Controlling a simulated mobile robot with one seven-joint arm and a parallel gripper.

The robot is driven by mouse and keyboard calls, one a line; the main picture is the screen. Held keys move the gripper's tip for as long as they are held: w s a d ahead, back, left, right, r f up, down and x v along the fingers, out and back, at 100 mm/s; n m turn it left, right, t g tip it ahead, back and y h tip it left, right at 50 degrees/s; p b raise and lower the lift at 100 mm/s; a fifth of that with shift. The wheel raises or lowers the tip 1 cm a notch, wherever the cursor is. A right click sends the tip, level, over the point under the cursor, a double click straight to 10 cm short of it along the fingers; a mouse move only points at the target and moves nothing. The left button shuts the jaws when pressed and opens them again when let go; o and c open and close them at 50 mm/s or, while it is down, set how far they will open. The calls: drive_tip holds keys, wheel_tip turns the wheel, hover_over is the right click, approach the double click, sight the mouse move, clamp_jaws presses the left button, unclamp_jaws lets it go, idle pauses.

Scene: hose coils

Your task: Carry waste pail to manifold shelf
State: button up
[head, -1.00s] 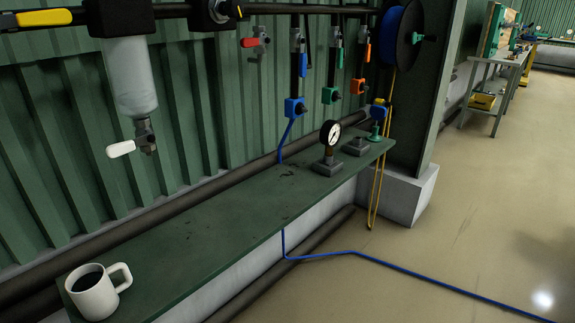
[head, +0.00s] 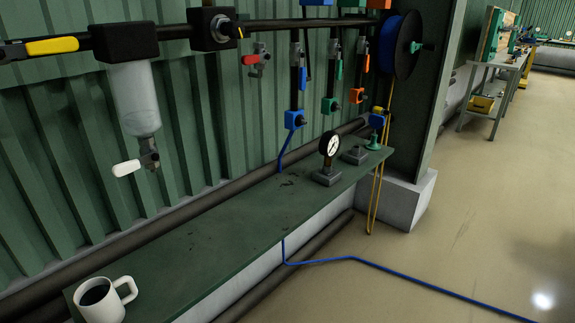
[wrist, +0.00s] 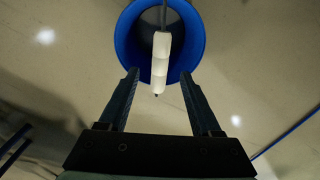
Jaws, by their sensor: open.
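The waste pail (wrist: 125,45) is blue and round and shows from above in the wrist view. A thin bail with a white grip (wrist: 161,62) crosses its opening. My gripper (wrist: 158,76) is open, its two fingers apart with the tips on either side of the lower part of the white grip. I cannot tell the height gap between the fingertips and the grip. The manifold shelf (head: 200,247) is the long dark green ledge along the wall in the head view. The pail and my gripper do not show in the head view.
A white mug (head: 103,300) stands at the shelf's near end. The shelf's middle is clear. A valve with a white handle (head: 127,168) hangs above. A blue hose (head: 400,272) crosses the floor.

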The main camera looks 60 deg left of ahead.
drive_tip(key=shift+r+p, duration=1.1)
drive_tip(key=shift+r, duration=0.1)
drive_tip(key=shift+r, duration=0.25)
wheel_tip(320, 180, up, 12)
drive_tip(key=p, duration=0.5)
drive_tip(key=shift+r+p, duration=0.25)
drive_tip(key=shift+p, duration=0.05)
